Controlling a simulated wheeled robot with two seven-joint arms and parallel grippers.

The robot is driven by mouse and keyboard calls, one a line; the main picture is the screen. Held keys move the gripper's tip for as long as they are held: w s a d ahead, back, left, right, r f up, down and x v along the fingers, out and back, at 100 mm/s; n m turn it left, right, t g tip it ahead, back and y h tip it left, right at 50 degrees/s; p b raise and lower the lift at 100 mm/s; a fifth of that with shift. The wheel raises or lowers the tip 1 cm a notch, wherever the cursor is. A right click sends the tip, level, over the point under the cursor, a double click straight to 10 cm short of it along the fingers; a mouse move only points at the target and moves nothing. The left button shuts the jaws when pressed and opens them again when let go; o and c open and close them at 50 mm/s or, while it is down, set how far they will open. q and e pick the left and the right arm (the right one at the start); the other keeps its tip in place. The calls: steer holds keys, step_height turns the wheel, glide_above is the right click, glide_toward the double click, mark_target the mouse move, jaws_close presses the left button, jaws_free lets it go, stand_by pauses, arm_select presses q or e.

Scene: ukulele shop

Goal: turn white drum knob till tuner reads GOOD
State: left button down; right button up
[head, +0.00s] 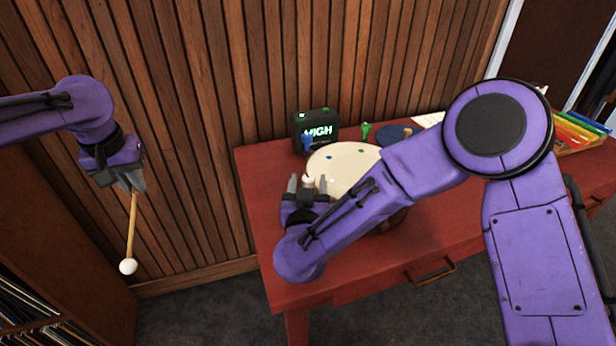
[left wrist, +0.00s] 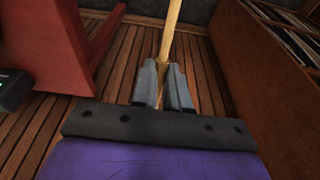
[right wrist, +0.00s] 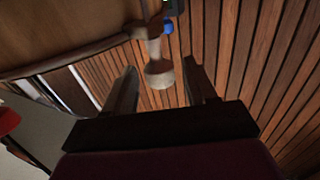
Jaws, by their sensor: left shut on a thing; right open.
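The drum has a cream skin (head: 343,160) and stands on the red table. The black tuner (head: 316,131) behind it reads HIGH in green. My right gripper (head: 307,184) is open at the drum's near left side, its fingers either side of the white knob (head: 308,180). In the right wrist view the pale knob (right wrist: 158,74) sits between the two apart fingers (right wrist: 161,85), with visible gaps to both. My left gripper (head: 132,184) is shut on a wooden mallet (head: 132,225) with a white ball head, hanging away from the table. The mallet's shaft (left wrist: 170,30) shows in the left wrist view.
A blue knob (head: 307,142) and a green knob (head: 366,131) stand at the drum's rim. A dark blue disc (head: 392,135) lies behind the drum. A tray of coloured items (head: 575,132) is at the right. The slatted wall (head: 190,110) rises behind the table.

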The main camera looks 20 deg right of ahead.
arm_select(q)
steer(key=shift+s+r, duration=0.15)
steer(key=shift+r, duration=0.05)
arm_select(e)
steer(key=shift+x, duration=0.75)
steer(key=shift+r, duration=0.1)
steer(key=c, duration=1)
arm_select(q)
steer(key=shift+r, duration=0.1)
arm_select(e)
steer(key=shift+w+r+n+y, duration=0.1)
steer(key=shift+r+n+y, duration=0.05)
steer(key=shift+n+y, duration=0.2)
